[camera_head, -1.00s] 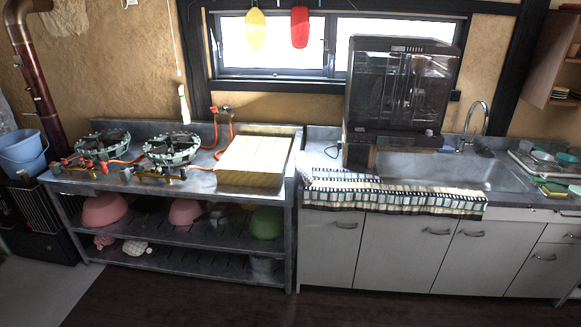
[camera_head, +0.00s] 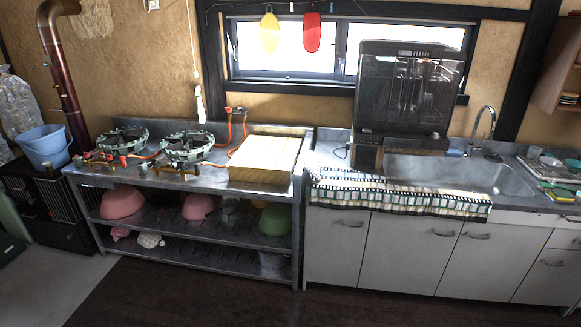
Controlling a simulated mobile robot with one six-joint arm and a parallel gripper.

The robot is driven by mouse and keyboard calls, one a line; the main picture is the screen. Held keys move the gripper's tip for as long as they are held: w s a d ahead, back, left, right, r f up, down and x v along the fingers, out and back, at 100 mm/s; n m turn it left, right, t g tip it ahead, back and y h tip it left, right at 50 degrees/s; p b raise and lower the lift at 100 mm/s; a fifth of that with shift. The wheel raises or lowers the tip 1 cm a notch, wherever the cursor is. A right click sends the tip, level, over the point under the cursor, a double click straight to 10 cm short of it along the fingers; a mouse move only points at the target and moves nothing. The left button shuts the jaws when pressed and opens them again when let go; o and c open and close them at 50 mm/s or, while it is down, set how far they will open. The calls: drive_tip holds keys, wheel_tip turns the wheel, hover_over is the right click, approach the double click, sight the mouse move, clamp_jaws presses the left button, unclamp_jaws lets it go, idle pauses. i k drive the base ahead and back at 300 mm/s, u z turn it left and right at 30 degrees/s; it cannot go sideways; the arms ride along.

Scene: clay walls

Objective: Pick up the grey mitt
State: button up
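I cannot clearly make out a grey mitt. A small pale, whitish-grey rounded thing (camera_head: 151,240) lies on the bottom shelf of the metal stand (camera_head: 200,262), at its left. It is too small to tell what it is. A small pink thing (camera_head: 120,233) lies just left of it. A yellow flat thing (camera_head: 269,33) and a red flat thing (camera_head: 312,32) hang in front of the window. My gripper is not in view.
Two gas burners (camera_head: 187,147) and a wooden board (camera_head: 265,160) are on the stand. Bowls, including a green one (camera_head: 273,220), fill its middle shelf. A sink counter (camera_head: 400,250) adjoins at right. A blue bucket (camera_head: 45,147) stands at left. The dark floor (camera_head: 200,300) in front is clear.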

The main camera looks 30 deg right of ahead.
sight(312, 162)
drive_tip(key=u, duration=0.45)
drive_tip(key=i, duration=0.95)
drive_tip(key=u, duration=0.05)
drive_tip(key=k, duration=0.9)
drive_tip(key=z, duration=0.2)
drive_tip(key=i, duration=0.5)
drive_tip(key=u, duration=0.1)
